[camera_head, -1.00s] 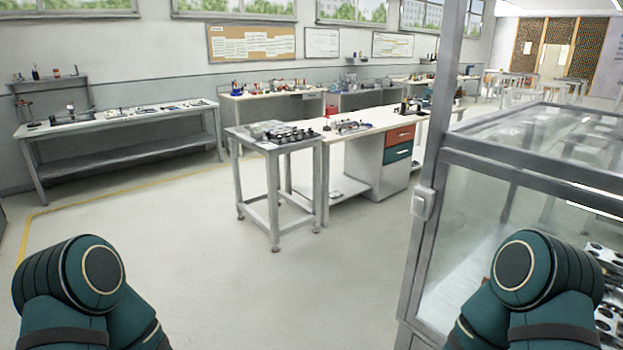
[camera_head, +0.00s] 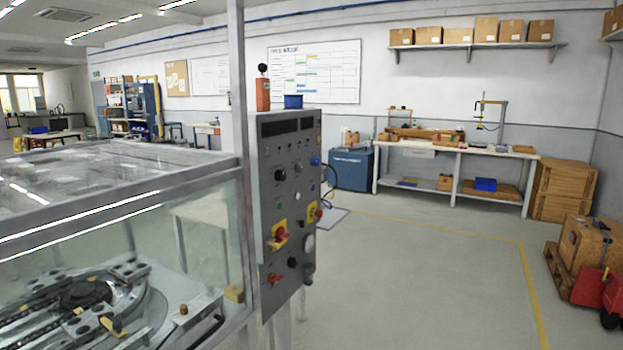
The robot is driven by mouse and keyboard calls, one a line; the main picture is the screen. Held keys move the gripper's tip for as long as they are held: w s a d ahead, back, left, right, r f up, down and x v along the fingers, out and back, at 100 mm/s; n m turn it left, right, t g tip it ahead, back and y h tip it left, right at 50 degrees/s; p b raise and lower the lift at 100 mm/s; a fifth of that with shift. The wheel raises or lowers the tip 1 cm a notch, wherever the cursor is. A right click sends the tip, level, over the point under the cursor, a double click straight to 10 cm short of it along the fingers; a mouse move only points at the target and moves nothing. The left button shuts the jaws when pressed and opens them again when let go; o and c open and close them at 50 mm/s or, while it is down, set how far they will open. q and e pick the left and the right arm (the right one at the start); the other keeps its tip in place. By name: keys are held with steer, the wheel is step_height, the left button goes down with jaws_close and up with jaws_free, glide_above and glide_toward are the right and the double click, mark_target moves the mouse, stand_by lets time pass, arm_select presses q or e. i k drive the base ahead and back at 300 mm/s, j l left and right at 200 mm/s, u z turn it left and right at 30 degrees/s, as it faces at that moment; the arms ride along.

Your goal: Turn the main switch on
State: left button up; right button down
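A grey control panel (camera_head: 287,190) stands upright at the centre of the head view, on the right end of a glass-walled machine. A red knob on a yellow plate (camera_head: 279,236) sits low on its front face. A second red and yellow control (camera_head: 314,212) is near the panel's right edge. Several small buttons and dark knobs are spread over the face. Which control is the main switch, and its position, I cannot tell. Neither of my grippers is in view.
The glass enclosure (camera_head: 120,215) with a ring track (camera_head: 85,295) inside fills the left. Open floor (camera_head: 430,270) lies right of the panel. A workbench (camera_head: 455,152) and blue cabinet (camera_head: 351,169) stand behind. A pallet with a wooden crate (camera_head: 588,245) is at the far right.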

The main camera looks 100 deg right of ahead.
mark_target(280, 235)
steer(key=z, duration=3.15)
